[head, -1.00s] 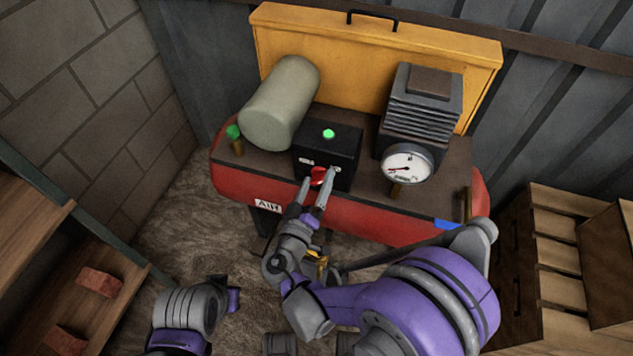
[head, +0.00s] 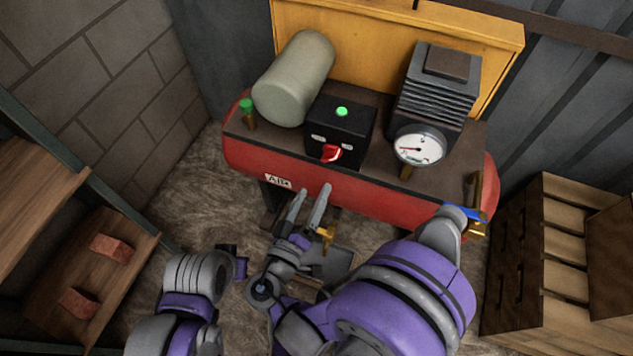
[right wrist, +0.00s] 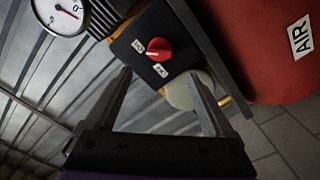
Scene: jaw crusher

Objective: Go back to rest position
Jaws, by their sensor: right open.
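My right gripper (head: 308,193) is open and empty, in front of the red air tank (head: 400,195) and below the black switch box (head: 350,125). The box has a red knob (head: 332,153) on its front and a lit green lamp (head: 341,112) on top. In the right wrist view, the open fingers (right wrist: 165,95) stand apart from the red knob (right wrist: 159,50), with nothing between them. My left arm (head: 195,285) shows at the lower left; whether its gripper is open or shut is unclear.
A pressure gauge (head: 419,146) and a finned grey motor (head: 440,85) stand on the tank's right. Wooden shelves with bricks (head: 110,248) are at left, a wooden crate (head: 545,260) at right.

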